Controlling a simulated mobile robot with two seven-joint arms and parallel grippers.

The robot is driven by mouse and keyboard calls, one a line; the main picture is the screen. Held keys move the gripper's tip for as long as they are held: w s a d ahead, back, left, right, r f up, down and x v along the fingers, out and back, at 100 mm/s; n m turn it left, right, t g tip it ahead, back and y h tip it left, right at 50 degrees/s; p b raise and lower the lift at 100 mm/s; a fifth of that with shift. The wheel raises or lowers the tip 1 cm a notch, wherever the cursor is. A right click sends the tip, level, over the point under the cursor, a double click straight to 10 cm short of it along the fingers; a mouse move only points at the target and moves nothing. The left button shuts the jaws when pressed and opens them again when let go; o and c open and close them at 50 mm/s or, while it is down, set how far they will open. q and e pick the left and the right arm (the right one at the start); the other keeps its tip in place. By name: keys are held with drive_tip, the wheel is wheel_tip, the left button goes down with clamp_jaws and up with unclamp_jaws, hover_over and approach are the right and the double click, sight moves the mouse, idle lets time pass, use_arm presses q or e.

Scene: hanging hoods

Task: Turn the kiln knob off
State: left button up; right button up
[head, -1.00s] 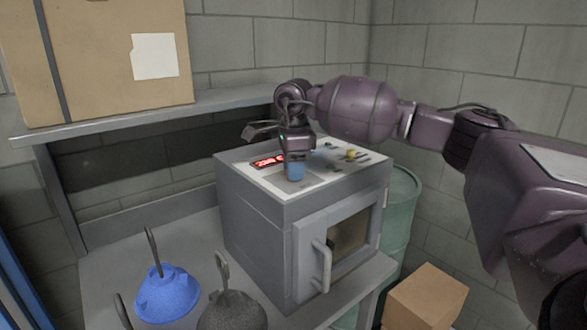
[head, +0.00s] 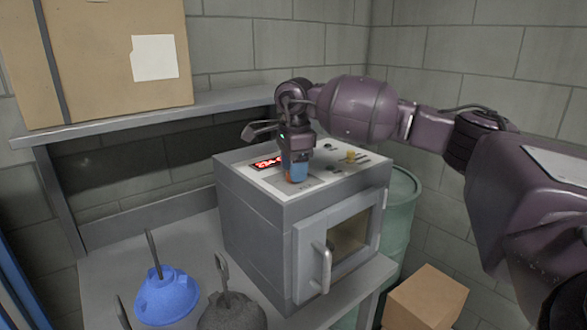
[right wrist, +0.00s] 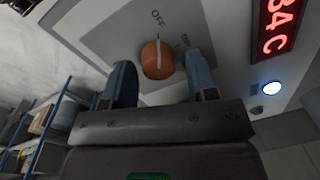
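The grey kiln (head: 258,222) stands on the bench with its door shut and a control panel on top. Its orange knob (right wrist: 157,60) shows in the right wrist view, with a pale line running up and down, roughly toward the OFF label (right wrist: 158,20). The ON label (right wrist: 184,40) is right of the knob, partly covered. My right gripper (right wrist: 159,66) is open, one blue finger on each side of the knob, with visible gaps. In the head view my right gripper (head: 296,168) points down at the panel and mostly hides the knob. My left gripper is not in view.
A red display (head: 267,163) and a lit button (right wrist: 271,88) are on the panel. A blue hood (head: 166,298) and a dark hood (head: 232,312) are on the bench. A shelf (head: 150,112) holds a large box (head: 95,60). A green barrel (head: 402,215) stands behind right.

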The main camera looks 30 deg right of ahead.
drive_tip(key=shift+o, duration=0.3)
drive_tip(key=shift+f, duration=0.15)
wheel_tip(320, 180, up, 11)
drive_tip(key=shift+s+b, duration=0.3)
drive_tip(key=shift+b, duration=0.1)
drive_tip(key=shift+a+f, duration=0.1)
idle(0.4)
